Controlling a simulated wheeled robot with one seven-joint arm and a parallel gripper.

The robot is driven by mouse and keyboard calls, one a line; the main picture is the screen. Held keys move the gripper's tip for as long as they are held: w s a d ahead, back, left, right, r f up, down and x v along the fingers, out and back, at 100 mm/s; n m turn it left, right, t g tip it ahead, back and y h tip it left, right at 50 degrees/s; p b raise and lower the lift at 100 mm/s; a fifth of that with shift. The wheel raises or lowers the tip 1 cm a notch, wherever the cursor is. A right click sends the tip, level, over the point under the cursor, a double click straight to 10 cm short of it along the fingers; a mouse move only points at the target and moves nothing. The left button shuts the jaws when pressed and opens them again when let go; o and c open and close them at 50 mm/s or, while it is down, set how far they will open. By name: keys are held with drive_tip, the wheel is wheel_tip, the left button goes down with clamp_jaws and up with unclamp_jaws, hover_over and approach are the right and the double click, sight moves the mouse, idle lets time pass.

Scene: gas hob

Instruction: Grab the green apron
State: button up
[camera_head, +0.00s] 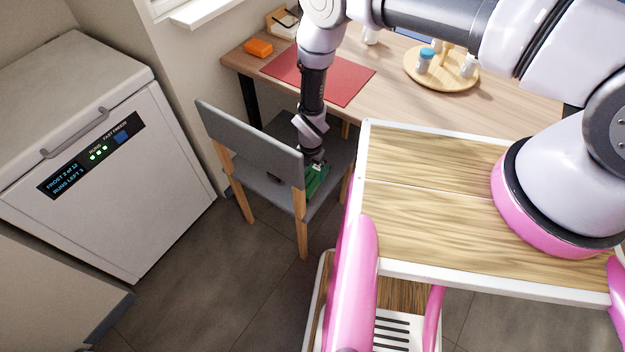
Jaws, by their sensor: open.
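The green apron (318,181) lies on the seat of a grey chair (272,188), and only a small part of it shows. The chair's backrest and my arm hide some of it. My gripper (314,164) points down over the seat, right at the apron. Its fingertips are small and partly hidden, with the jaws open. I cannot tell whether they touch the cloth.
The chair's grey backrest (248,138) stands left of my arm. Behind is a wooden table (400,105) with a red mat (345,84), an orange block (258,48) and a round wooden tray (455,84). A white freezer (150,190) stands left. Floor between is clear.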

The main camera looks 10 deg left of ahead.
sight(311, 176)
wheel_tip(311, 176, down, 5)
drive_tip(key=shift+w, duration=0.1)
drive_tip(key=shift+a, duration=0.1)
drive_tip(key=c, duration=1.2)
drive_tip(key=shift+r, duration=0.1)
